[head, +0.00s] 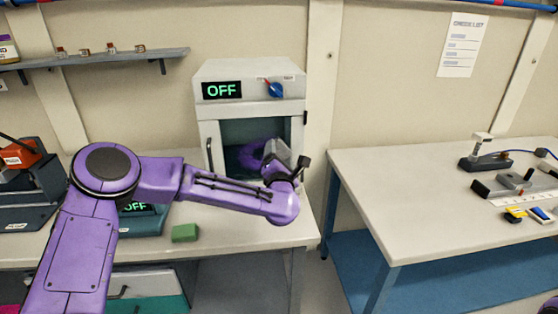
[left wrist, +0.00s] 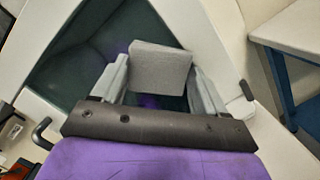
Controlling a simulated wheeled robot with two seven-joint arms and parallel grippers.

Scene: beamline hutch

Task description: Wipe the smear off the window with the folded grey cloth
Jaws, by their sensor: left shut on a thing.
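The window (head: 232,130) is a dark green pane in the front of a white cabinet. It also fills the upper left of the left wrist view (left wrist: 75,55). My left gripper (head: 277,150) is in front of the pane's lower right part. In the left wrist view the folded grey cloth (left wrist: 160,68) is a flat grey block held between the two grey fingers, facing the pane. I cannot tell whether the cloth touches the glass. I cannot make out a smear; the arm and cloth hide part of the pane. My right gripper is out of view.
The white cabinet (head: 248,72) has an OFF display and a blue knob. A green block (head: 185,233) lies on the bench beside a small OFF device (head: 140,220). A second table (head: 400,185) with tools stands at right, past a gap.

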